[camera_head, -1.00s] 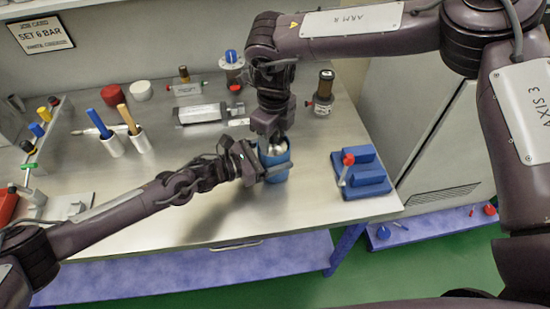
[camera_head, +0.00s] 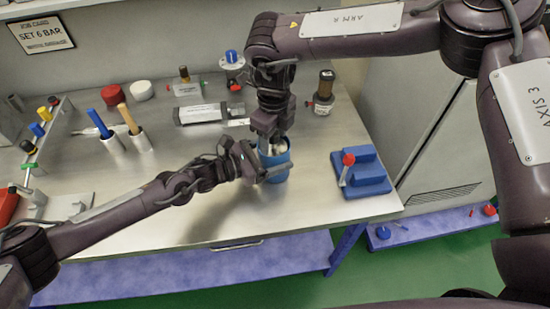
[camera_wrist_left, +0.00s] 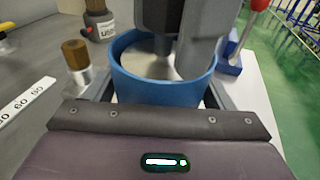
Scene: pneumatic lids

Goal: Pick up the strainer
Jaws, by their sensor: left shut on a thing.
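A blue cup (camera_head: 275,168) stands near the front middle of the bench, with my left gripper (camera_head: 268,168) around it. In the left wrist view the blue cup (camera_wrist_left: 160,88) sits between the left fingers, one on each side. My right gripper (camera_head: 270,142) points down into the cup's mouth; it also shows in the left wrist view (camera_wrist_left: 180,60). Under it, a pale round part (camera_wrist_left: 143,66) shows inside the cup. I cannot tell if this is the strainer, or if the right fingers are closed on it; they partly hide it.
A blue stepped block (camera_head: 360,175) with a red-knobbed lever stands to the right. Two holders with a blue and a wooden handle (camera_head: 128,120) stand left. The front left bench is clear.

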